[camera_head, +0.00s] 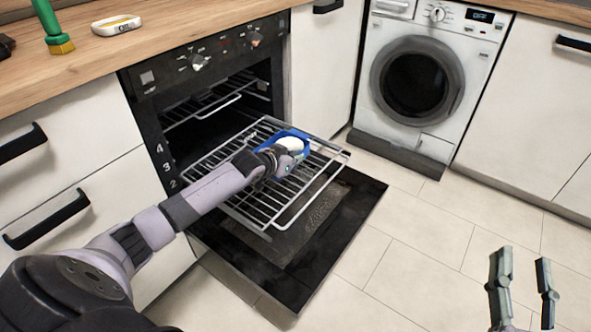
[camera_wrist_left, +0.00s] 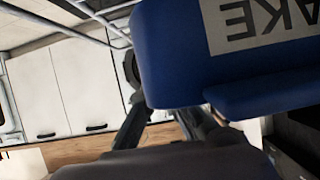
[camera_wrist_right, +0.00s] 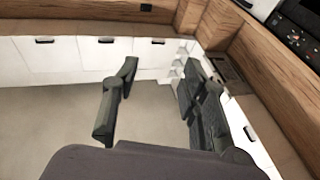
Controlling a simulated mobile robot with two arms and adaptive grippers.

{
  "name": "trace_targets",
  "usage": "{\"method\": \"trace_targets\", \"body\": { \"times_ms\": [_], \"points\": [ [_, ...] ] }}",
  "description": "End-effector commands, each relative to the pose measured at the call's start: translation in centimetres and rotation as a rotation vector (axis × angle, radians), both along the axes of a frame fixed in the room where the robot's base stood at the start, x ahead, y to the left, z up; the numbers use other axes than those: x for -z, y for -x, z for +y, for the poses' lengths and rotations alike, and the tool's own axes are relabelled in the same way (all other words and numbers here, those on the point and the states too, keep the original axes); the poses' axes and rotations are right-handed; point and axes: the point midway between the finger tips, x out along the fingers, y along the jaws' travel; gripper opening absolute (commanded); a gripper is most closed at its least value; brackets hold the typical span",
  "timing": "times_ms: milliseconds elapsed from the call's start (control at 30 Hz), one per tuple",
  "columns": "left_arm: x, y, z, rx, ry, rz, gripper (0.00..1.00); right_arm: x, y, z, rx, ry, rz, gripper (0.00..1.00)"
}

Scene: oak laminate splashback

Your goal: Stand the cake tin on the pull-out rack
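The cake tin (camera_head: 301,134) is blue with a white middle, over the far part of the pull-out rack (camera_head: 262,207). I cannot tell whether it rests on the wires. In the left wrist view the blue tin (camera_wrist_left: 175,62) fills the top right, its label lettering upside down. My left gripper (camera_head: 279,160) is at the tin's near side. Its fingers are partly hidden by the tin in the left wrist view, but look closed on its edge. My right gripper (camera_head: 522,285) is open and empty over the floor, and also shows in its wrist view (camera_wrist_right: 160,95).
The oven (camera_head: 210,75) stands open, its door (camera_head: 330,235) folded down under the rack. A washing machine (camera_head: 418,80) stands behind right. The worktop (camera_head: 60,62) holds a green-handled object (camera_head: 48,22) and a small white device (camera_head: 116,25). The tiled floor at right is clear.

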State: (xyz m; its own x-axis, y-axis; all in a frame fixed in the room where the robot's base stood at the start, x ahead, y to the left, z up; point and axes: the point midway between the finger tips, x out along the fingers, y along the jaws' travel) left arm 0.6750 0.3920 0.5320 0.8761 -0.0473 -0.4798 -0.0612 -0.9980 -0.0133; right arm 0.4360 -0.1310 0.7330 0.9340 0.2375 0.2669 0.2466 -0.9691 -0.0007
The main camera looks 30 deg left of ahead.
Motion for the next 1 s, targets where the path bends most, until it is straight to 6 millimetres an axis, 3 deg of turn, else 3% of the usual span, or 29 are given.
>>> {"method": "trace_targets", "body": {
  "times_ms": [433, 833, 1000],
  "points": [
    [3.4, -0.1, 0.0, 0.001, -0.001, -0.004, 0.0, -5.3, 2.5, 0.1, -0.019, -0.09, -0.32, 0.4],
    [3.7, -0.1, 0.0, 0.001, -0.001, -0.004, 0.0, -5.7, 2.8, 0.1, -0.02, -0.096, -0.343, 0.4],
    [3.9, 0.0, 0.0, 0.0, 0.0, 0.0, 0.12, -5.8, 2.8, 0.1, -0.02, -0.097, -0.344, 0.4]
  ]
}}
